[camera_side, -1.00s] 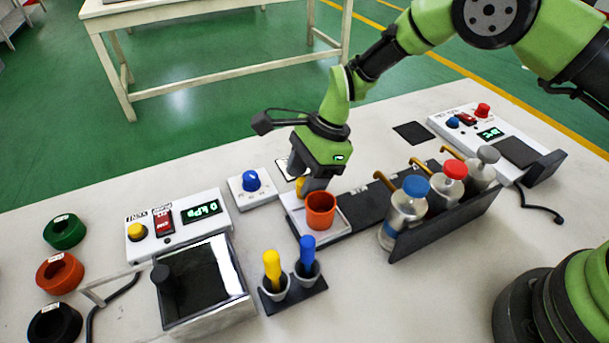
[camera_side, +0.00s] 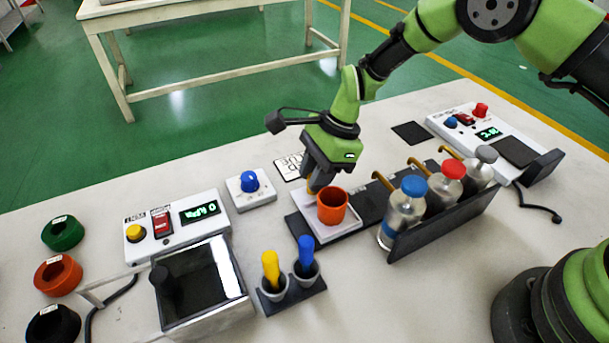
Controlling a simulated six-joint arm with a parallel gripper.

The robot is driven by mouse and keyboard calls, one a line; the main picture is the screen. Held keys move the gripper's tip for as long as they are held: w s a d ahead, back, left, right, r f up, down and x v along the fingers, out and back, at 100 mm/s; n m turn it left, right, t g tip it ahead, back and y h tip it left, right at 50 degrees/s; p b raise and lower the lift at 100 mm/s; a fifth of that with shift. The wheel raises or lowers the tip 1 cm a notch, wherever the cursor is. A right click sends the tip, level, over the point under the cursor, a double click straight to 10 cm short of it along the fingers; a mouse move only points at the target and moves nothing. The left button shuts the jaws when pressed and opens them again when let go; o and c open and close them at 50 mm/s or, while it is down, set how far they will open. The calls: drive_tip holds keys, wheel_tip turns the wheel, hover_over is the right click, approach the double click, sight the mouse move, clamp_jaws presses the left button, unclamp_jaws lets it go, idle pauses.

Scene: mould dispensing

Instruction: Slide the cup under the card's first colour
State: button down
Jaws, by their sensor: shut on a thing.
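An orange cup (camera_side: 332,206) stands upright on a white sliding plate (camera_side: 311,220), which rests on a dark rail (camera_side: 366,200). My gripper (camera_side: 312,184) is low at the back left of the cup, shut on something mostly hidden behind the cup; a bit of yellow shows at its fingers. A white card (camera_side: 289,167) with dark lettering lies behind my gripper, too small to read here. Bottles with blue (camera_side: 414,186), red (camera_side: 453,169) and grey (camera_side: 488,154) caps stand in a dark rack, with yellow spouts over the rail.
A blue-knob box (camera_side: 250,190), a vacuum unit (camera_side: 178,224) and a clear-walled chamber (camera_side: 200,285) are to the left. A holder with yellow and blue tools (camera_side: 291,286) stands in front. A hot plate unit (camera_side: 490,135) is at the right.

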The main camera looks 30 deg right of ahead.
drive_tip(key=d, duration=1.5)
drive_tip(key=c, duration=0.9)
unclamp_jaws()
drive_tip(key=shift+c, duration=0.2)
drive_tip(key=v, duration=1)
